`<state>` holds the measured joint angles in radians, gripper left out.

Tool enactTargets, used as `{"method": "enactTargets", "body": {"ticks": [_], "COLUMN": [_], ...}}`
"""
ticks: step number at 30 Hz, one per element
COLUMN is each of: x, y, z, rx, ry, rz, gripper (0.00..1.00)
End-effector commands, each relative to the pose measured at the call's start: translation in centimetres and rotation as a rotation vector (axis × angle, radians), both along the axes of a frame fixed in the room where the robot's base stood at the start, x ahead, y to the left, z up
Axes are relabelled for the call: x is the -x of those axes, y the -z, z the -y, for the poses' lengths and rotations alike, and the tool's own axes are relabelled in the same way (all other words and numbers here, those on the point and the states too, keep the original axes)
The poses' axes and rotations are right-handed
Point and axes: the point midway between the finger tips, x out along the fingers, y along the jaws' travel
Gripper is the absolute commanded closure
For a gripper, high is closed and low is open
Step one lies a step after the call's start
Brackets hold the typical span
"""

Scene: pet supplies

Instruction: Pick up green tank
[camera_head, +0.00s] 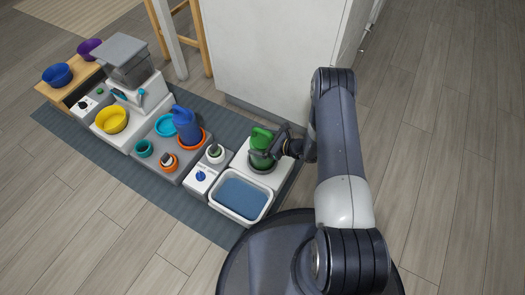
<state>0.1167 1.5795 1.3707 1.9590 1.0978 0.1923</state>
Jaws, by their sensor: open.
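The green tank (262,139) stands upright on the white unit at the right end of the row, its lower part within a dark grey ring or base. My gripper (278,149) is right beside it on its right side, reaching in from the right. The fingers are dark and small, and partly merge with the tank's dark lower part. The jaws look open, and I cannot tell whether they touch the tank.
A white basin with a blue inside (240,197) sits just in front. To the left are a blue tank (187,126), a yellow bowl (112,119) and a grey hopper (114,56). A white cabinet (265,50) stands close behind. Floor at right is clear.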

Motion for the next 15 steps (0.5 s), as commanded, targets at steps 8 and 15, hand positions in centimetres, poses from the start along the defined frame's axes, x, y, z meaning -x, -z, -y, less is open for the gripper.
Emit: {"method": "enactTargets", "body": {"ticks": [8, 15], "x": [0.03, 0.05], "y": [-0.01, 0.00], "z": [0.03, 0.03], "rx": [0.000, 0.000], "ry": [0.000, -0.001], "rz": [0.000, 0.000], "gripper": [0.20, 0.39]}}
